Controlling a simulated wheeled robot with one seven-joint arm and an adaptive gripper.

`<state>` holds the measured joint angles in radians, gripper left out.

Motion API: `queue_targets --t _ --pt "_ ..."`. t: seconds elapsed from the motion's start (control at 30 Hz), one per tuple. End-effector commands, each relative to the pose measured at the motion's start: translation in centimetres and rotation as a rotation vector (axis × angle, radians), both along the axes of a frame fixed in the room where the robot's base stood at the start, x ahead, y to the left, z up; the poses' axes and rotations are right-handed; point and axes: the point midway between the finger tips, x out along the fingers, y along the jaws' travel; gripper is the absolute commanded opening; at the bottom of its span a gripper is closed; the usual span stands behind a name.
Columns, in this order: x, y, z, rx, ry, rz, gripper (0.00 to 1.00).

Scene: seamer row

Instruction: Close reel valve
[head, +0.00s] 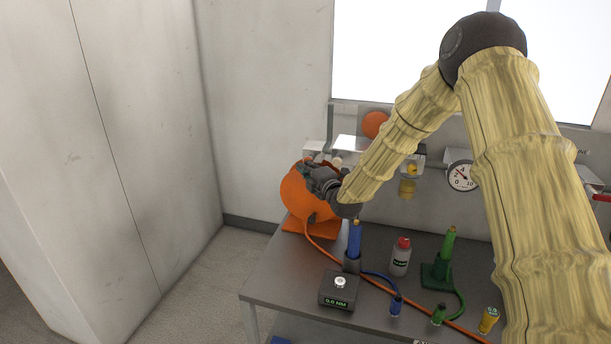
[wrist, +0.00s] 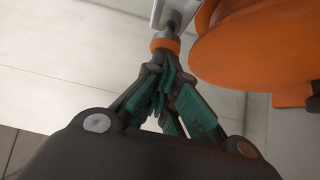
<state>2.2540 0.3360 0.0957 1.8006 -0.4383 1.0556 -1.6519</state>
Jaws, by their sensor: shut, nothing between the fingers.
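The orange hose reel (head: 296,196) stands at the back left corner of the bench. Its round disc (wrist: 255,45) fills the upper right of the wrist view. A small orange collar on a grey metal fitting (wrist: 166,42), which looks like part of the reel valve, is just beyond my fingertips in the wrist view. My gripper (wrist: 163,72) is shut and empty, its green-padded fingers close to the collar; I cannot tell whether they touch it. In the head view my gripper (head: 318,172) is in front of the reel and hides the valve. The valve's handle position is unclear.
The grey bench (head: 285,270) carries a blue tool (head: 354,240), a torque display box (head: 339,290), a red-capped bottle (head: 400,257) and a green tool (head: 446,248). An orange hose crosses it. A gauge (head: 461,176) is on the wall behind. Floor left of the bench is clear.

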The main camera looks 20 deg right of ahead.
Motion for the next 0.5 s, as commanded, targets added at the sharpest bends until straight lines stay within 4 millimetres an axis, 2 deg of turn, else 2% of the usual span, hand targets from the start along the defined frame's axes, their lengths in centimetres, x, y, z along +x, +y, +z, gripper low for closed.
queue_targets --t 0.5 --pt "0.59 -0.51 0.56 0.0 -0.008 -0.004 0.0"
